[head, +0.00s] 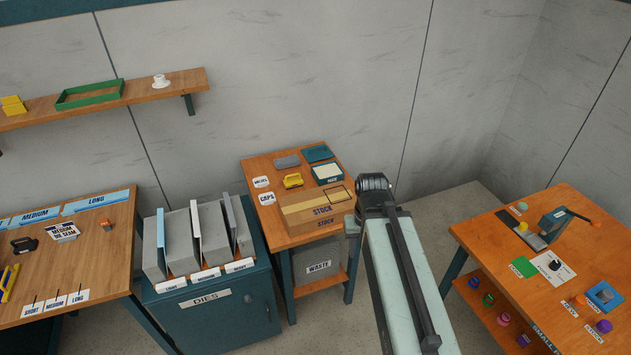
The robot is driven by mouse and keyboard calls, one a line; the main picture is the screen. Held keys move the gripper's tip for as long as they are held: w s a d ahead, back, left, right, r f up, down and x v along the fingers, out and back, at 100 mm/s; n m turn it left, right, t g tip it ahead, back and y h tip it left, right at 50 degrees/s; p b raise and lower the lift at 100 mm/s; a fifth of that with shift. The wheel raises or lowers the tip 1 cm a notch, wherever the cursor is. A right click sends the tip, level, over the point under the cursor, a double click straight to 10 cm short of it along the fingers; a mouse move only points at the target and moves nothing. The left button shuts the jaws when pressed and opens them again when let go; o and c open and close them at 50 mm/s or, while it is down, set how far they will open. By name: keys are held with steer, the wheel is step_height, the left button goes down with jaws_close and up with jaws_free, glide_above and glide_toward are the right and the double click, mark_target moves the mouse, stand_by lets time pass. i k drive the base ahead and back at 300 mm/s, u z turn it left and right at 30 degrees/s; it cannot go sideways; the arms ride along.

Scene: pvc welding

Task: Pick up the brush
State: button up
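I cannot make out a brush with certainty in the head view. Small items that I cannot identify are a dark object (24,245) on the left bench, a yellow object (293,181) and a flat grey object (287,161) on the middle table. My arm reaches up from the bottom of the picture to a dark joint just right of the middle table. My gripper does not show; whether it is open or shut is hidden.
The left bench (100,262) stands beside a teal dies cabinet (215,325) with upright grey plates. The middle table (259,166) carries a stock box (312,212). A right table (490,235) holds small coloured parts. A wall shelf (140,92) hangs above. Floor shows between the middle and right tables.

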mark_target(292, 183)
steer(key=z, duration=0.1)
steer(key=i, duration=1.5)
steer(key=u, duration=3)
